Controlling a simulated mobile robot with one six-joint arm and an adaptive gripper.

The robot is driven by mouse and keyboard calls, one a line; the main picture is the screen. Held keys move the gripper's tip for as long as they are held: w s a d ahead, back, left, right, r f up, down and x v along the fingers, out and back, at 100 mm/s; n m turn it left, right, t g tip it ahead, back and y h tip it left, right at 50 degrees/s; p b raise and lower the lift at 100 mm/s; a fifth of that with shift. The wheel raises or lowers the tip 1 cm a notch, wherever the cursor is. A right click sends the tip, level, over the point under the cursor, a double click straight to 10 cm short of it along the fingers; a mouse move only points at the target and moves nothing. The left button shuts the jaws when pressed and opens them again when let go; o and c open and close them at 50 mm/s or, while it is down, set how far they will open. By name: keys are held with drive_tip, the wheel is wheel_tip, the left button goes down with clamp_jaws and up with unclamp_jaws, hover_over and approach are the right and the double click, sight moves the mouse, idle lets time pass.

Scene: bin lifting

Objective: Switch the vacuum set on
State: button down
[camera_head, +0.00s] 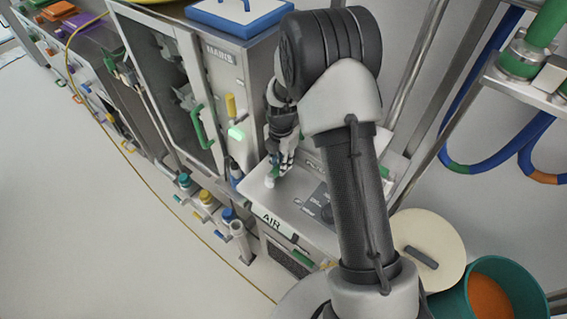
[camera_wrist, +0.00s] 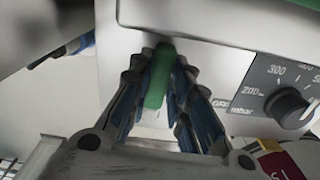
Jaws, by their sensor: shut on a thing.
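The vacuum set is the pale box (camera_head: 318,236) in the head view, below and right of the cabinet. Its panel in the wrist view (camera_wrist: 215,50) has a black knob (camera_wrist: 285,107) with an mbar scale. My gripper (camera_head: 273,172) is at the box's top, left of the dial panel. In the wrist view, my gripper (camera_wrist: 160,68) is shut on a green lever (camera_wrist: 157,82), a finger on each side. The word OFF is printed beside the right finger. My fingers hide part of the lever's surroundings.
A steel cabinet (camera_head: 222,58) marked MAINS stands behind, with a lit green button (camera_head: 236,132). A teal bucket (camera_head: 505,285) and a cream round lid (camera_head: 428,240) are at the lower right. The floor at the left is clear.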

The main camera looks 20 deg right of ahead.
drive_tip(key=shift+w+a+n, duration=0.1)
drive_tip(key=shift+w+n, duration=0.1)
drive_tip(key=shift+n, duration=0.2)
drive_tip(key=c, duration=1.5)
unclamp_jaws()
drive_tip(key=shift+r, duration=6.05)
